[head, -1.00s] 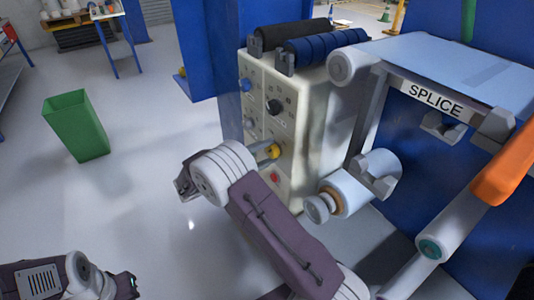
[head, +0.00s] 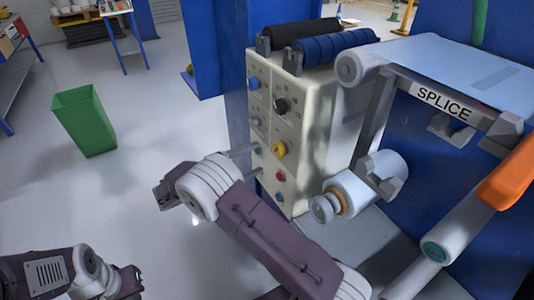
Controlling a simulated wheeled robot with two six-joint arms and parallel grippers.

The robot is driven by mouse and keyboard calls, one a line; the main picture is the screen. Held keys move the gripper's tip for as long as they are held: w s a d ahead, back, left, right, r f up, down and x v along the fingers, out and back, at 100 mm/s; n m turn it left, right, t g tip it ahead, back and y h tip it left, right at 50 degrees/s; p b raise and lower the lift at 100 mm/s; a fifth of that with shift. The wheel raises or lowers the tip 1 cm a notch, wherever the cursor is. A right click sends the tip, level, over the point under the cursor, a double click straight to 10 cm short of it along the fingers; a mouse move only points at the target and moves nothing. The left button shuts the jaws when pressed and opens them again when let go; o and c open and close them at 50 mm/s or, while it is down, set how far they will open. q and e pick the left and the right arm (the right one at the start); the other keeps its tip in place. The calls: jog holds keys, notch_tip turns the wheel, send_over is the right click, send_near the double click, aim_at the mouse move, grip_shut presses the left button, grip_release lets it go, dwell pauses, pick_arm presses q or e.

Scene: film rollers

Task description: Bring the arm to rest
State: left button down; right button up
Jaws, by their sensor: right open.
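My right arm (head: 265,235) reaches up from the bottom of the head view. My right gripper (head: 249,162) is open and empty, its two grey fingers pointing right toward the cream control box (head: 310,130). The fingers are in front of the box's left edge, left of a yellow knob (head: 278,148) and a red button (head: 280,176). I cannot tell whether they touch the box. Part of my left arm (head: 50,275) shows at the bottom left; its gripper is not in view.
A film roll (head: 370,180) and the SPLICE table (head: 450,65) stand right of the box. An orange part (head: 510,175) is at the right edge. A green bin (head: 85,120) stands on the open grey floor at left. A blue column (head: 200,50) rises behind.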

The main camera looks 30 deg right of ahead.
jog(key=shift+a, duration=0.95)
